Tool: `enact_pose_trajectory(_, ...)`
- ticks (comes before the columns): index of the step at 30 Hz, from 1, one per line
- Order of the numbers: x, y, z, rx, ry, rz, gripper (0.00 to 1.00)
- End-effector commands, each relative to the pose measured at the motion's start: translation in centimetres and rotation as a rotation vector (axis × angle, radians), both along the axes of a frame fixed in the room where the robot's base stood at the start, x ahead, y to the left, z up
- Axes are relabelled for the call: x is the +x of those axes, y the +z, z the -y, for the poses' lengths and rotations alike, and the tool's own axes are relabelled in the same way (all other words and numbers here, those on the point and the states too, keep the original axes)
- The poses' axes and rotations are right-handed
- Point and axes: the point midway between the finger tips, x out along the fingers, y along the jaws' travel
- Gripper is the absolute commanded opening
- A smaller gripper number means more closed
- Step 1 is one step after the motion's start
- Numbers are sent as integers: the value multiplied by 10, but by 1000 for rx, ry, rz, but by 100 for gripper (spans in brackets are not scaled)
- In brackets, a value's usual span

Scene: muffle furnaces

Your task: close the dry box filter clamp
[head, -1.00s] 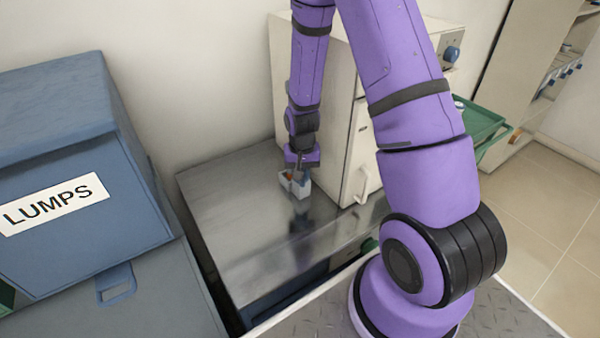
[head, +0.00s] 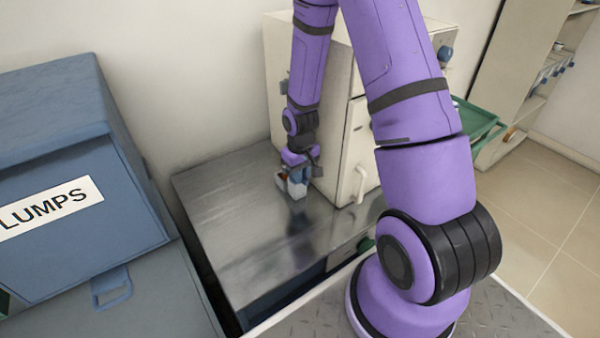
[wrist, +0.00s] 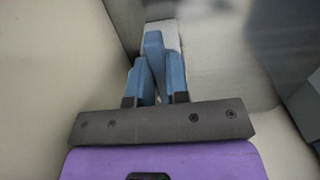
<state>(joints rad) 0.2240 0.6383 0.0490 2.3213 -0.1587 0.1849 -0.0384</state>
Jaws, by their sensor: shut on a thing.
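The dry box (head: 297,192) is a small white box on the metal bench, with an orange-brown part at its left side. My gripper (head: 297,175) is at the box, pointing down. In the wrist view my gripper (wrist: 158,72) has its two blue fingers close together on a narrow blue piece, which looks like the filter clamp (wrist: 153,45). A white part of the box (wrist: 164,32) shows just beyond it. The fingers hide much of the clamp, so I cannot tell how far it is closed.
The metal bench top (head: 235,210) is clear left and in front of the box. A cream furnace (head: 355,150) with a handle stands close on the right. A blue bin labelled LUMPS (head: 60,150) is at the left. A green tray (head: 478,120) is behind my arm.

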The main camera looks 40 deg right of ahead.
Motion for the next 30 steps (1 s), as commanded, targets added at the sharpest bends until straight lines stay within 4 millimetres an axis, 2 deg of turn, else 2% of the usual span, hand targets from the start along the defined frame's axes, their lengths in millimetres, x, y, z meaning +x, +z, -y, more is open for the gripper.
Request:
enact_pose_trajectory(10,1,1,0,-1,4,2,0)
enact_pose_trajectory(11,1,0,0,-1,4,2,23)
enact_pose_trajectory(13,1,0,0,-1,4,2,39)
enact_pose_trajectory(14,1,0,0,-1,3,2,42)
enact_pose_trajectory(23,0,2,0,0,2,1,42)
enact_pose_trajectory(26,1,7,0,0,2,1,42)
enact_pose_trajectory(30,1,25,0,-1,1,4,42)
